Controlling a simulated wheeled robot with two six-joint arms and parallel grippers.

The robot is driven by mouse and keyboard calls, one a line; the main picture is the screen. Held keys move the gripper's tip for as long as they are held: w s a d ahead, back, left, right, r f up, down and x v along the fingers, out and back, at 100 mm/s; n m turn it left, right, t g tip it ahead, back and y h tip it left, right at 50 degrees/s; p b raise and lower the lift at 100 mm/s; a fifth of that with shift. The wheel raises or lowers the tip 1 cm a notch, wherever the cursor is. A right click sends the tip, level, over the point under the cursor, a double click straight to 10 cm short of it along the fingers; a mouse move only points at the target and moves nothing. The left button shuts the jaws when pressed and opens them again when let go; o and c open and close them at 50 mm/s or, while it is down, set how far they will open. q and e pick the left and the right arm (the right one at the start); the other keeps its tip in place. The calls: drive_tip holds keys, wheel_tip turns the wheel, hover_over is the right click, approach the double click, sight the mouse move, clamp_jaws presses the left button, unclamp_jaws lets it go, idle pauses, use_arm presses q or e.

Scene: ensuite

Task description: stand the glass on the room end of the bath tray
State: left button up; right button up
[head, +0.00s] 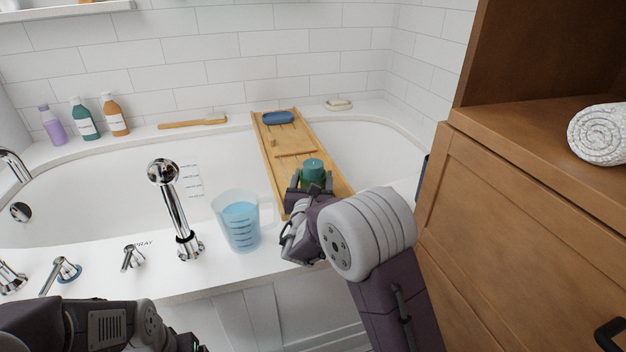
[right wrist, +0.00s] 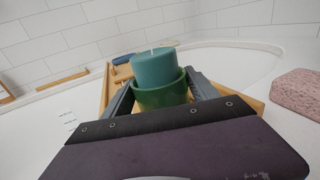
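A green glass (head: 313,180) with a teal candle in it is over the near, room end of the wooden bath tray (head: 283,178). The glass is upright and shows large in the right wrist view (right wrist: 162,98). My right gripper (head: 311,184) has a finger on each side of the glass, and both appear to touch it. The glass's base is hidden, so I cannot tell whether it rests on the tray. My left arm is at the bottom left; only a sliver of its gripper (head: 189,343) shows.
A jug of blue water (head: 240,222) stands on the bath rim left of my right gripper, near the chrome spray (head: 176,205). A pink sponge (right wrist: 300,92) lies right. A wooden cabinet (head: 530,210) closes off the right.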

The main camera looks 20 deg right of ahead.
drive_tip(key=shift+r, duration=0.15)
drive_tip(key=shift+s+a, duration=0.15)
drive_tip(key=shift+s, duration=0.1)
drive_tip(key=p+v, duration=0.3)
drive_tip(key=v, duration=0.7)
drive_tip(key=shift+s, duration=0.15)
drive_tip(key=shift+s+a+p, duration=0.2)
drive_tip(key=shift+s+p, duration=0.1)
drive_tip(key=shift+s, duration=0.25)
drive_tip(key=shift+s, duration=0.1)
